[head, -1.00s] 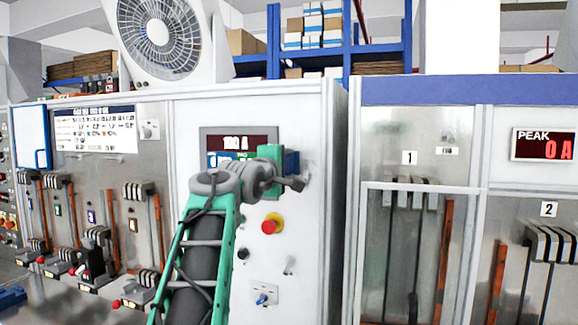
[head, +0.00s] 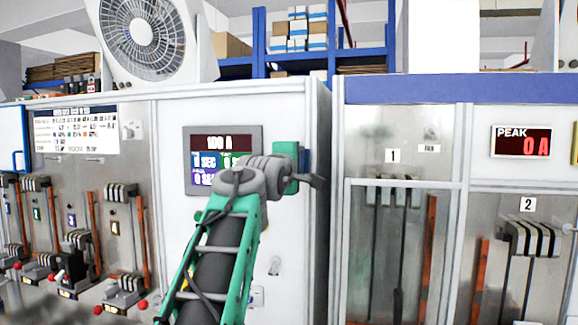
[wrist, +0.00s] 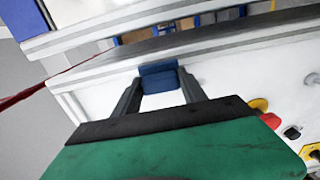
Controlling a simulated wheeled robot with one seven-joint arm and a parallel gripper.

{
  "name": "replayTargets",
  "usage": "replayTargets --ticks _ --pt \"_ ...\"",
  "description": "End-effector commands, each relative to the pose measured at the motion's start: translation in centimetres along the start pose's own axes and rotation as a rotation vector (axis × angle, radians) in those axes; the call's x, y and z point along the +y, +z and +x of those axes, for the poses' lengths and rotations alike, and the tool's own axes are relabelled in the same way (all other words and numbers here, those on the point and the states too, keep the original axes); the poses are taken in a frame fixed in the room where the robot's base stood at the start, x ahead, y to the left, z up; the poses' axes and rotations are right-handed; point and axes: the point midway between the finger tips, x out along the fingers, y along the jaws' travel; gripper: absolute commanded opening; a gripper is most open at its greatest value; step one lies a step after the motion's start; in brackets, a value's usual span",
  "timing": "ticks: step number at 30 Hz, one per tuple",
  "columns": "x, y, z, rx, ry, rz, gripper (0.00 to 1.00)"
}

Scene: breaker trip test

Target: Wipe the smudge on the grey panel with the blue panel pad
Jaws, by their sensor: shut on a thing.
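The blue panel pad (wrist: 158,78) is between the two dark fingers of my gripper (wrist: 160,83) in the wrist view, and the gripper is shut on it. The pad is apart from the panel.
The white cabinet (head: 285,110) has a display (head: 222,143) behind my arm. Its right side edge stands between my gripper and the grey panel. A framed bay with dark rods (head: 375,240) lies below the panel. A PEAK display (head: 521,142) is farther right.

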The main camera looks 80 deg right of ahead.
Motion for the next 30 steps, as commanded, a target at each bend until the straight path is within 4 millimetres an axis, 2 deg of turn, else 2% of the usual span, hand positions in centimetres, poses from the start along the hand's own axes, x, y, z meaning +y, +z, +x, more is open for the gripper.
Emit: replayTargets --ticks 9,24,30 --pt "0.0 0.0 -0.3 0.002 0.002 0.001 0.00" --pt "-0.1 0.0 -5.7 0.002 0.003 0.001 0.00" --pt "0.1 0.1 -6.1 0.001 0.000 0.001 0.00"
